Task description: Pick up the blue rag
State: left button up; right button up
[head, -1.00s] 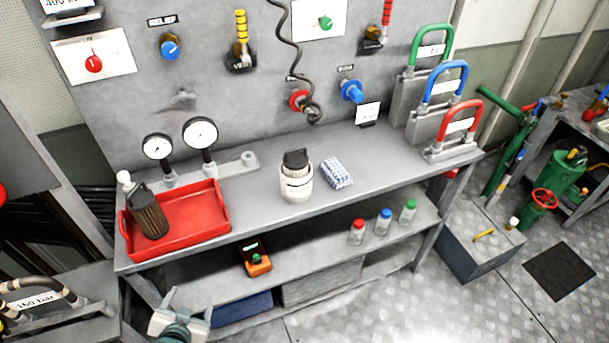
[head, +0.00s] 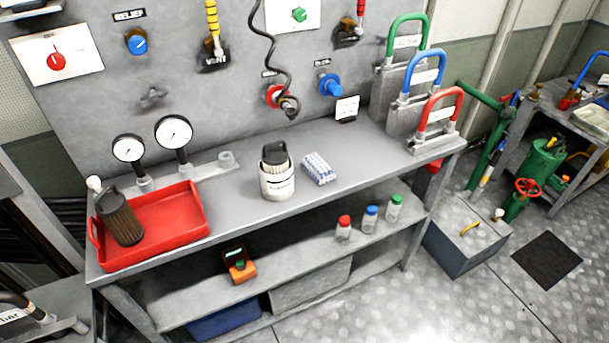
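The blue rag (head: 319,169) is a small folded cloth with a blue and white pattern. It lies flat on the grey bench top (head: 225,220), just right of a white canister with a dark top (head: 277,174). Nothing covers it. Neither of my grippers shows in the head view now.
A red tray (head: 170,235) holding a brown filter cylinder (head: 120,217) is on the bench's left. Green, blue and red handled blocks (head: 436,120) stand at its right end. Several capped bottles (head: 370,219) and an orange device (head: 240,265) are on the lower shelf.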

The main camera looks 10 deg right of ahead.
aim_at(313, 165)
jog(key=i+l+u, duration=0.35)
jog(key=l, duration=0.8)
jog(key=i+l+u, duration=0.1)
jog(key=l+u, duration=0.3)
jog(key=l, duration=0.75)
jog(key=l+u, duration=0.35)
jog(key=l, duration=0.8)
